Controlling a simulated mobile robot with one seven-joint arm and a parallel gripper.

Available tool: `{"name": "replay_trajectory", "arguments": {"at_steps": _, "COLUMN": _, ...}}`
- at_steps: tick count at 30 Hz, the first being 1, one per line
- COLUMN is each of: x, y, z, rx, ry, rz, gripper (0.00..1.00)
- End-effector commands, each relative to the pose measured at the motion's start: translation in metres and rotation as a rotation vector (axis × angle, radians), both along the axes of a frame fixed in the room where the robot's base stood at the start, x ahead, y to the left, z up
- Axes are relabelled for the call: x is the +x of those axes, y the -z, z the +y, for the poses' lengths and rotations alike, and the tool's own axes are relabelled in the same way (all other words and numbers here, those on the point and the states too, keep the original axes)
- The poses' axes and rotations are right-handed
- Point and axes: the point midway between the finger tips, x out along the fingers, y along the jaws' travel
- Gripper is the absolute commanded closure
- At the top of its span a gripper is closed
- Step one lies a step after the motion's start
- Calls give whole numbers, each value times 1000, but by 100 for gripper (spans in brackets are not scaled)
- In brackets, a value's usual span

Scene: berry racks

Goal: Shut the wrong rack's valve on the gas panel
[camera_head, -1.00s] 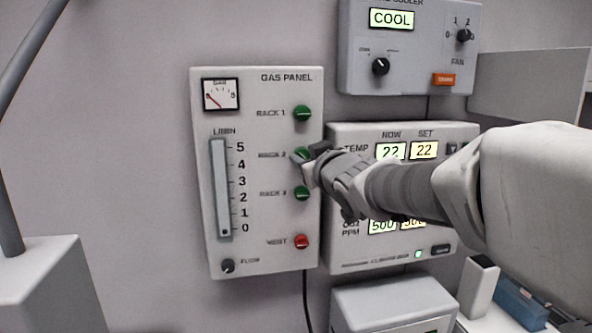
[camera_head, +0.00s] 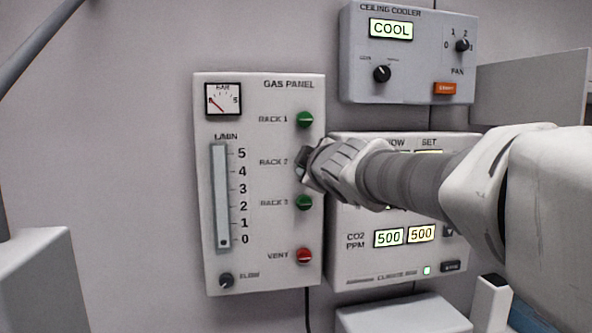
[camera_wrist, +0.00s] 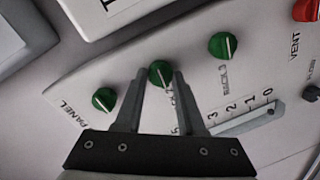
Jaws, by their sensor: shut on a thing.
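The pale gas panel (camera_head: 264,240) hangs on the wall with green valve knobs in a column. The rack 1 knob (camera_head: 305,119) is at the top and the rack 3 knob (camera_head: 304,202) is lower; both are free. My gripper (camera_head: 304,169) is at the rack 2 knob, which it hides in the head view. In the wrist view, my gripper (camera_wrist: 160,78) is shut on the rack 2 knob (camera_wrist: 161,70), one finger on each side. The rack 1 knob (camera_wrist: 104,99) and rack 3 knob (camera_wrist: 223,45) stand either side of it.
A red vent knob (camera_head: 304,255) and a dark flow knob (camera_head: 226,281) sit low on the panel. A climate unit (camera_head: 355,268) is close on the right, partly behind my arm. The ceiling cooler box (camera_head: 408,60) is above right. Bare wall lies left.

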Motion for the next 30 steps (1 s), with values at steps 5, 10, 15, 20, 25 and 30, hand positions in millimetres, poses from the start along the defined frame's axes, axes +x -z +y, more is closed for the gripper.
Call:
{"name": "replay_trajectory", "arguments": {"at_steps": 5, "x": 0, "y": 1, "z": 1, "rx": -42, "ry": -1, "rz": -8, "gripper": 100}}
{"name": "replay_trajectory", "arguments": {"at_steps": 10, "x": 0, "y": 1, "z": 1, "rx": -55, "ry": 0, "rz": -10, "gripper": 100}}
{"name": "replay_trajectory", "arguments": {"at_steps": 15, "x": 0, "y": 0, "z": 0, "rx": -56, "ry": 0, "rz": -10, "gripper": 100}}
{"name": "replay_trajectory", "arguments": {"at_steps": 20, "x": 0, "y": 0, "z": 0, "rx": -56, "ry": 0, "rz": -10, "gripper": 100}}
{"name": "replay_trajectory", "arguments": {"at_steps": 25, "x": 0, "y": 0, "z": 0, "rx": -55, "ry": 0, "rz": -10, "gripper": 31}}
{"name": "replay_trajectory", "arguments": {"at_steps": 30, "x": 0, "y": 0, "z": 0, "rx": -55, "ry": 0, "rz": -10, "gripper": 31}}
